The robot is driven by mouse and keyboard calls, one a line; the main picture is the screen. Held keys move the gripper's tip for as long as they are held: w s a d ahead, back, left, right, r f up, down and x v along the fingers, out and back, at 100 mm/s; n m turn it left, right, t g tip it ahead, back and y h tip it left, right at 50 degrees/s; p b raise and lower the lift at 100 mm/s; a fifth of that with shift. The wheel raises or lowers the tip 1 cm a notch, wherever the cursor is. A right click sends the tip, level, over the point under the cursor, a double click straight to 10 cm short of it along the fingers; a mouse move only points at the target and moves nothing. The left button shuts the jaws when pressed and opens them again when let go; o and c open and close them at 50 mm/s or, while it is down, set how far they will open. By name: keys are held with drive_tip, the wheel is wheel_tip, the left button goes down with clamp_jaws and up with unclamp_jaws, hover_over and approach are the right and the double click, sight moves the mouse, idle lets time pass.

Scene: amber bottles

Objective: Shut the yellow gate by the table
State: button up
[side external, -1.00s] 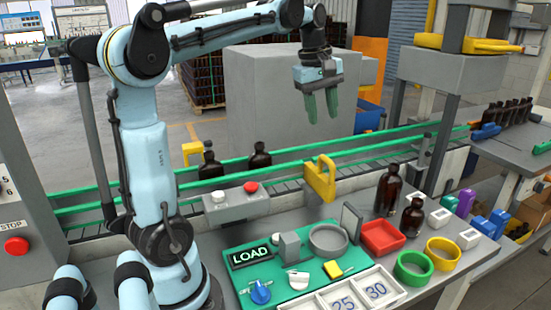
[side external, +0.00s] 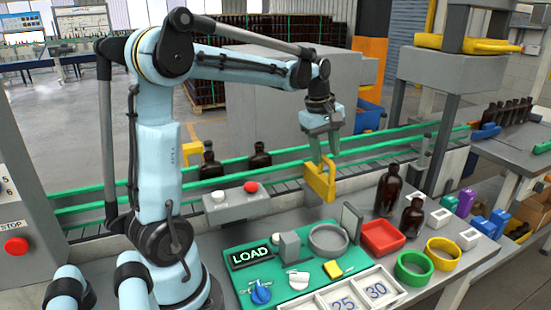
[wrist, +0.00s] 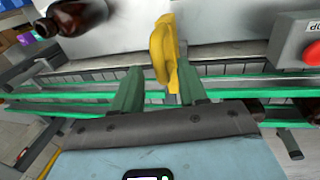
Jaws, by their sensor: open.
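The yellow gate (side external: 318,181) stands upright at the near edge of the conveyor, beside the table. In the wrist view the gate (wrist: 163,50) shows between my two green fingers, toward their tips. My gripper (side external: 322,152) points down just above and behind the gate's top in the side view. In the wrist view my gripper (wrist: 158,85) is open, with a finger on each side of the gate and gaps visible. I cannot tell whether either finger touches it.
Amber bottles (side external: 259,162) stand on the conveyor left of the gate; others (side external: 389,190) stand on the table to its right. A grey box with a red button (side external: 250,187) sits left of the gate. Green rails (side external: 375,145) run along the conveyor.

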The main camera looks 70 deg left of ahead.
drive_tip(key=shift+w+f, duration=0.1)
drive_tip(key=shift+f, duration=0.45)
clamp_jaws()
